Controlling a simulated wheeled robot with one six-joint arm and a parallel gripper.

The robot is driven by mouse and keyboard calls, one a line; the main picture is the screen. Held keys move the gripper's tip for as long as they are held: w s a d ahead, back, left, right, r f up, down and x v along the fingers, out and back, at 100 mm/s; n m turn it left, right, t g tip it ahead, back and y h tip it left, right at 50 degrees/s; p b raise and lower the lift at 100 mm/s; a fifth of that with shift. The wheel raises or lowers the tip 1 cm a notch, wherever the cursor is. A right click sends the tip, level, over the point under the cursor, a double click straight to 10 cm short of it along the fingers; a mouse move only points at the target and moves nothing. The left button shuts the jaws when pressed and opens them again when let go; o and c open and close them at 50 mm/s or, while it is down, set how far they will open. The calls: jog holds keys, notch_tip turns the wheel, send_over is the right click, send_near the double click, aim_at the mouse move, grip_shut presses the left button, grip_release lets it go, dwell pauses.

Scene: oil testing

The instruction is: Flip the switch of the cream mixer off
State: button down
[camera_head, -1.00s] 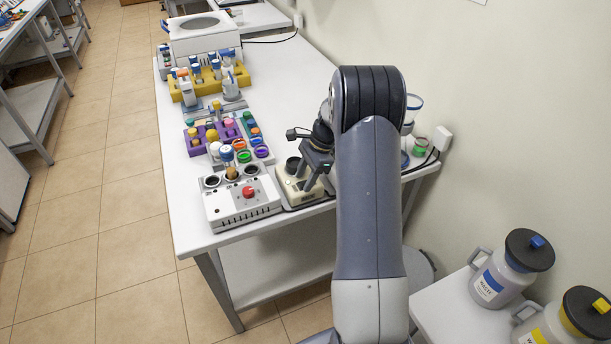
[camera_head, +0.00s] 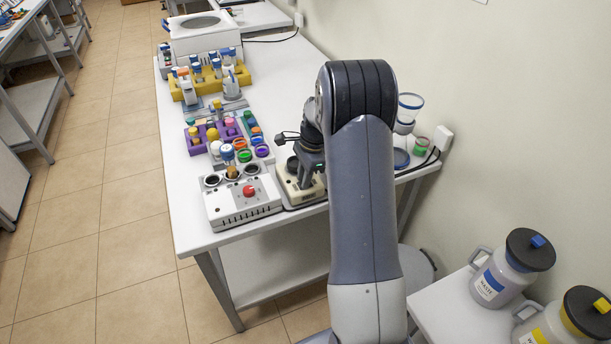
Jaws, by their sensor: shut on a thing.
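The cream mixer (camera_head: 291,194) is a small cream-coloured device with a dark round top opening, near the table's front edge, right of the white-grey box. My gripper (camera_head: 305,184) points down over the mixer's right side, with its dark fingers against it. The fingers are shut on a part of the mixer. The switch itself is hidden behind the fingers, so its position cannot be told. My arm covers the area just right of the mixer.
A white-grey box (camera_head: 240,207) with a red knob and a blue-capped vial adjoins the mixer on the left. Racks of coloured vials (camera_head: 205,135) stand behind. Waste jugs (camera_head: 503,270) stand at lower right.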

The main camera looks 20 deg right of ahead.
jog(key=shift+a+h, duration=0.1)
jog(key=shift+h, duration=0.2)
jog(key=c, duration=1.2)
grip_release()
jog(key=shift+c, duration=0.2)
jog(key=shift+r, duration=0.1)
notch_tip(320, 180, up, 10)
jog(key=d+b, duration=0.1)
jog(key=shift+d+r, duration=0.2)
jog(key=shift+r, duration=0.05)
